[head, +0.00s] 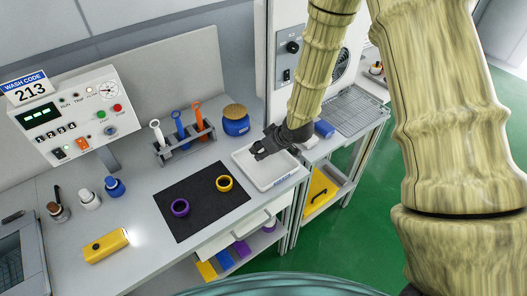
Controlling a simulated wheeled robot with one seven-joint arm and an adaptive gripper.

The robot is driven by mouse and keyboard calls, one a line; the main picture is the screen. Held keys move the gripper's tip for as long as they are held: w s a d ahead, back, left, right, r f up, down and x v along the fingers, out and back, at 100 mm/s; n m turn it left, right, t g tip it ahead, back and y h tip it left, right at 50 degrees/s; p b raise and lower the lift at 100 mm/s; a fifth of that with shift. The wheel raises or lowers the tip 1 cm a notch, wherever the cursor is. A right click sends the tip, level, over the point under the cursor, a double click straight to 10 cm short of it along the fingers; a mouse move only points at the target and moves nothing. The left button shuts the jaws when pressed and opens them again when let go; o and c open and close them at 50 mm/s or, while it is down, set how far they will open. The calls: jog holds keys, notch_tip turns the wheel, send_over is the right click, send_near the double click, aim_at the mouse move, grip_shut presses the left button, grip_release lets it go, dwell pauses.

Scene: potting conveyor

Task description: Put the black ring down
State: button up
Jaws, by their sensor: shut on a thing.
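My gripper (260,152) is dark and reaches down over the white tray (282,178) near the right end of the bench. It is shut on a small dark thing, taken as the black ring, which hardly stands out from the dark fingers. The gripper hides part of the tray, and I cannot tell whether the ring touches it. A purple ring (180,208) and a yellow ring (224,183) lie apart on the black mat (205,220), left of my gripper.
A rack (185,143) of handled tools and a blue jar (236,122) stand behind the mat. A yellow box (106,246) and small bottles (114,187) are at left. The mat's front area is clear.

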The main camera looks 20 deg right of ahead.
jog(key=shift+f+p, duration=0.5)
jog(key=shift+f, duration=0.8)
jog(key=shift+f, duration=0.2)
jog(key=o, duration=1.1)
jog(key=shift+o, duration=0.2)
jog(key=shift+r, duration=0.25)
jog(key=b+v, duration=0.3)
jog(key=v, duration=0.8)
jog(key=shift+r, duration=0.35)
jog(key=shift+s+d, duration=0.1)
jog(key=shift+s, duration=0.05)
